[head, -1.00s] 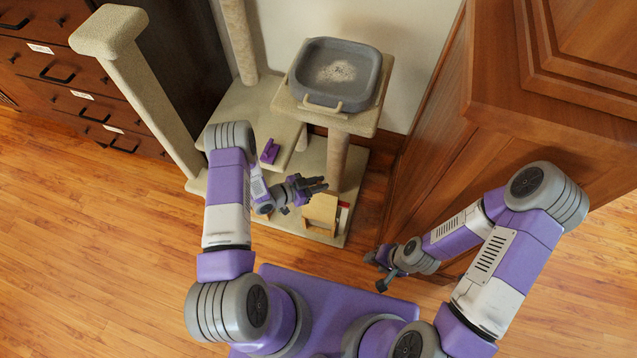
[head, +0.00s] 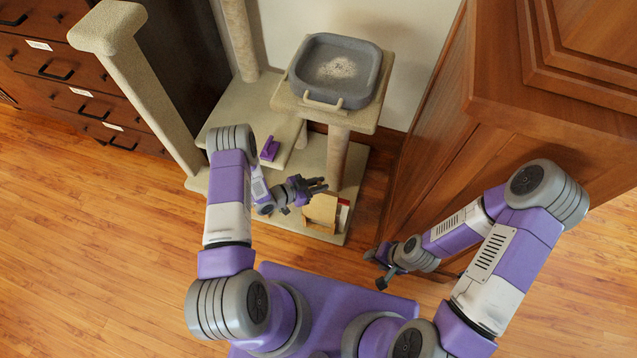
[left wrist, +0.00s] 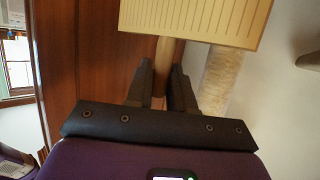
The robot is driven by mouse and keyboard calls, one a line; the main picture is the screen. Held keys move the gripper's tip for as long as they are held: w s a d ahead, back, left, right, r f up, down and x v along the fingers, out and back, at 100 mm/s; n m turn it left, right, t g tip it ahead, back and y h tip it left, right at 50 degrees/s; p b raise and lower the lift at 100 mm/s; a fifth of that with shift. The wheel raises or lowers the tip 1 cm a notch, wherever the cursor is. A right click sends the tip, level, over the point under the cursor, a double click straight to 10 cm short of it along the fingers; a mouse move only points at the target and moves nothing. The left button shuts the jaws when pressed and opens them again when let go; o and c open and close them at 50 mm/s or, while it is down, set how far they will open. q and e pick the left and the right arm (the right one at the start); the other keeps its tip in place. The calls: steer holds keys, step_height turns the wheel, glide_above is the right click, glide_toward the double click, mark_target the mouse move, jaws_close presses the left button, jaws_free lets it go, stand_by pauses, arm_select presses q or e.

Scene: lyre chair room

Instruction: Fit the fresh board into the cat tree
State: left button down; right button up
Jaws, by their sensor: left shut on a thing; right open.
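The cat tree (head: 240,105) stands against the wall, with carpeted platforms, posts and a low base (head: 314,160). My left gripper (head: 318,186) is over the front right of the base. It is shut on a narrow tan wooden part (left wrist: 167,58), seen between its fingers (left wrist: 164,75) in the left wrist view. A tan ribbed board (left wrist: 195,20) shows just beyond that part. In the head view a tan board (head: 321,209) shows just below the fingers; I cannot tell whether it is seated. My right gripper (head: 384,273) is open and empty, beside the cabinet.
A grey tray (head: 338,68) sits on the upper right platform. A red and white item (head: 343,213) is beside the tan board. A wooden cabinet (head: 430,150) bounds the right. Open floor (head: 90,240) lies left.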

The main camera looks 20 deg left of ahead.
mark_target(316, 200)
arm_select(q)
steer(key=shift+f, duration=5.85)
steer(key=c, duration=0.9)
jaws_free()
steer(key=p+v, duration=0.2)
steer(key=v, duration=0.5)
steer(key=shift+a, duration=0.2)
steer(key=shift+s+r, duration=0.1)
steer(key=shift+s, duration=0.05)
